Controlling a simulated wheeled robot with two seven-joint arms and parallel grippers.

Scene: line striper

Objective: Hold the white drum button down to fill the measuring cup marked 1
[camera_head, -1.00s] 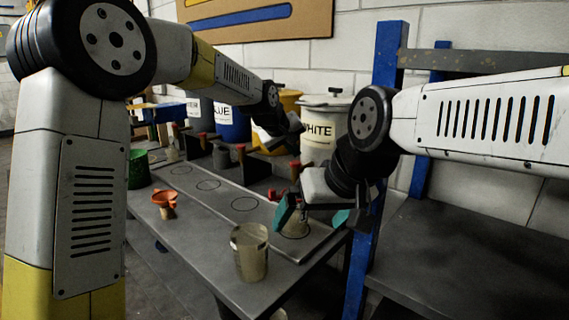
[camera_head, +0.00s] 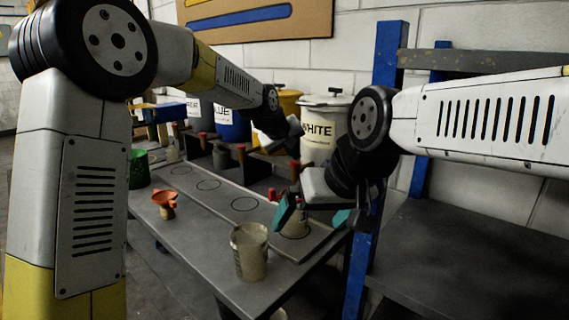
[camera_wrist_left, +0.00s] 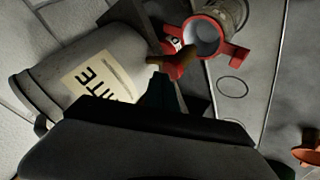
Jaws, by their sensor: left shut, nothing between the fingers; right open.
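The white drum (camera_head: 322,112) stands at the back, its label partly covered by my arms. It also shows tilted in the left wrist view (camera_wrist_left: 45,85). My left gripper (camera_head: 294,145) is beside the drum's front; its teal fingers (camera_wrist_left: 165,92) are shut and empty, close to a brown-red lever-like part (camera_wrist_left: 178,63). I cannot tell whether they touch it. No number is readable.
A larger beige container (camera_head: 250,252) stands at the table's front. An orange funnel-topped cup (camera_head: 165,202) and a green container (camera_head: 138,168) stand at the left. A blue post (camera_head: 385,70) rises at the right.

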